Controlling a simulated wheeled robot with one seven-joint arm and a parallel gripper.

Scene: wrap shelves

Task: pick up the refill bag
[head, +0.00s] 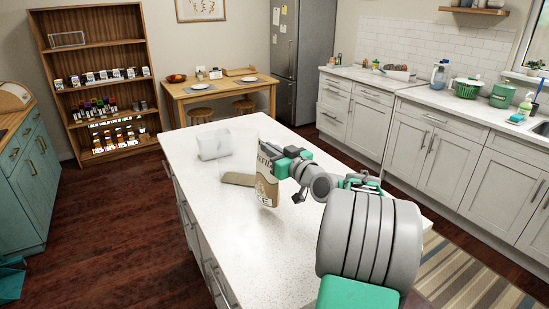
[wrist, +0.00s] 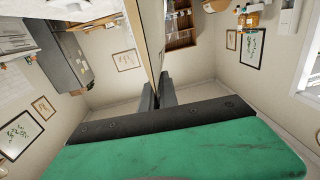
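The refill bag (head: 266,185) is a tan pouch with white lettering, upright over the white island counter. My gripper (head: 276,158) comes from the right and has its fingers at the bag's upper right side. In the wrist view my gripper (wrist: 156,96) has its dark fingers close together on a thin tan-edged sheet, the bag (wrist: 146,40) seen nearly edge-on. The fingers look shut on it. I cannot tell whether the bag's bottom touches the counter.
A clear container with brown contents (head: 238,179) stands just left of the bag. A clear box (head: 213,145) lies behind it. The island counter (head: 215,220) is bare in front. A wooden shelf (head: 98,42) with rows of small jars stands at the back left.

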